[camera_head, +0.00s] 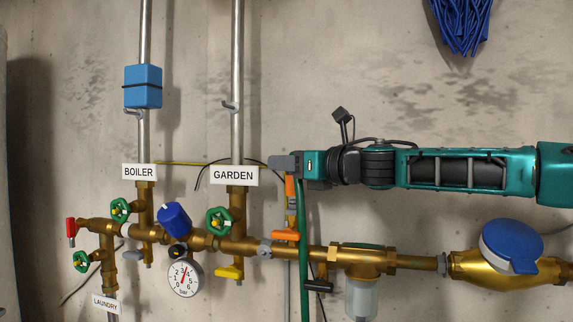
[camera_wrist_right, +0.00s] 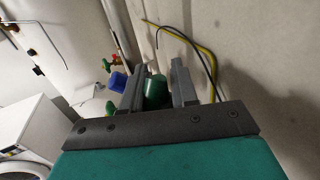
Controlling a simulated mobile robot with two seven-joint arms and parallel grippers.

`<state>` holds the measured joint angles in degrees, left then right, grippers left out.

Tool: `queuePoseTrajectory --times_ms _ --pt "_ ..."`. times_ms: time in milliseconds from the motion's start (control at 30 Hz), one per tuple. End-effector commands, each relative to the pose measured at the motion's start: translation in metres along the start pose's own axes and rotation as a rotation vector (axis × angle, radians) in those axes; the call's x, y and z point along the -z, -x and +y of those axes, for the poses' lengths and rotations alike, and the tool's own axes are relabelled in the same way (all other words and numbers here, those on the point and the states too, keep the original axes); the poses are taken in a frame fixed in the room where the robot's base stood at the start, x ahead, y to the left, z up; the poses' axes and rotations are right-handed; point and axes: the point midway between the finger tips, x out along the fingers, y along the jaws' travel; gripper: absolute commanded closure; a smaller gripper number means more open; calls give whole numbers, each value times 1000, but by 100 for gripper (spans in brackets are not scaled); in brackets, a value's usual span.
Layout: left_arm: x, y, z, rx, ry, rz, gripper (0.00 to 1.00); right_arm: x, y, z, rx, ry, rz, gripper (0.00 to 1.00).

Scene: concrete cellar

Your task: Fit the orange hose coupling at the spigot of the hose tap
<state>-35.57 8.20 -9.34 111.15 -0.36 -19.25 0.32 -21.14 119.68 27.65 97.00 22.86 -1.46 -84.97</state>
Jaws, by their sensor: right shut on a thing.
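My right gripper (camera_head: 283,162) comes in from the right at the wall, just right of the GARDEN label. In the right wrist view its two fingers (camera_wrist_right: 158,85) are shut on a green piece (camera_wrist_right: 155,92), which looks like the green hose. The green hose (camera_head: 304,250) hangs down past the pipe in the head view. An orange piece (camera_head: 290,188), which looks like the hose coupling, is upright just below the gripper fingers. Below it is a small upright fitting with an orange lever (camera_head: 284,235), seemingly the hose tap. I cannot tell whether they touch. My left gripper is not in view.
A brass pipe run crosses the wall, with green valve wheels (camera_head: 218,220), a pressure gauge (camera_head: 184,278), a yellow lever (camera_head: 230,272), a clear filter bowl (camera_head: 361,300) and a blue-lidded water meter (camera_head: 511,247). The GARDEN label (camera_head: 234,176) is close to the gripper.

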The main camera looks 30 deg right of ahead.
Motion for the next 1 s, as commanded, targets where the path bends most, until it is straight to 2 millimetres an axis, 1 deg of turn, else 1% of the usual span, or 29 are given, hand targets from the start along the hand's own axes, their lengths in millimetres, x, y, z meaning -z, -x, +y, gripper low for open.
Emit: queuePoseTrajectory --times_ms 600,1000 --pt "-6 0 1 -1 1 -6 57 0 0 0 0 1 -1 100" --pt "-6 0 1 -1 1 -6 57 0 0 0 0 0 -1 100"
